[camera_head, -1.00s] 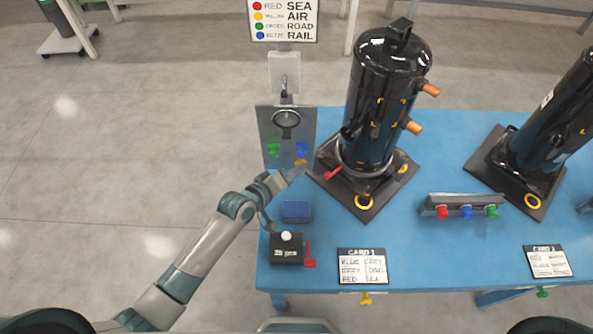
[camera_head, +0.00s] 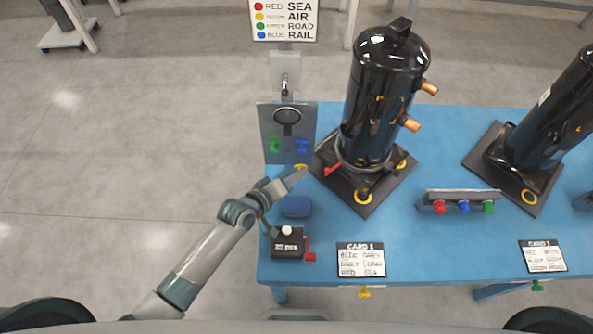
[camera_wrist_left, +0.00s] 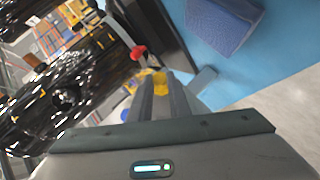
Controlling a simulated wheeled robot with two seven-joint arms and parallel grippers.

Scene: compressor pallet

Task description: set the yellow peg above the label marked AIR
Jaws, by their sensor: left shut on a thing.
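The yellow peg (camera_head: 300,167) is at the tip of my left gripper (camera_head: 297,174), beside the lower right edge of the grey upright panel (camera_head: 266,125). In the left wrist view the yellow peg (camera_wrist_left: 160,82) sits between the shut fingers (camera_wrist_left: 165,100). A green peg (camera_head: 274,146) and a blue peg (camera_head: 302,146) are on the panel. The word AIR (camera_head: 298,17) is on the sign above, in the row with a yellow dot. I cannot make out any other label reading AIR. My right gripper is not in view.
The black compressor (camera_head: 380,95) stands on its dark base right of the panel, with a red-handled part (camera_head: 333,169) close to my gripper. A blue block (camera_head: 297,207) and a black box (camera_head: 287,244) lie below on the blue table (camera_head: 430,270). A peg rack (camera_head: 460,195) stands farther right.

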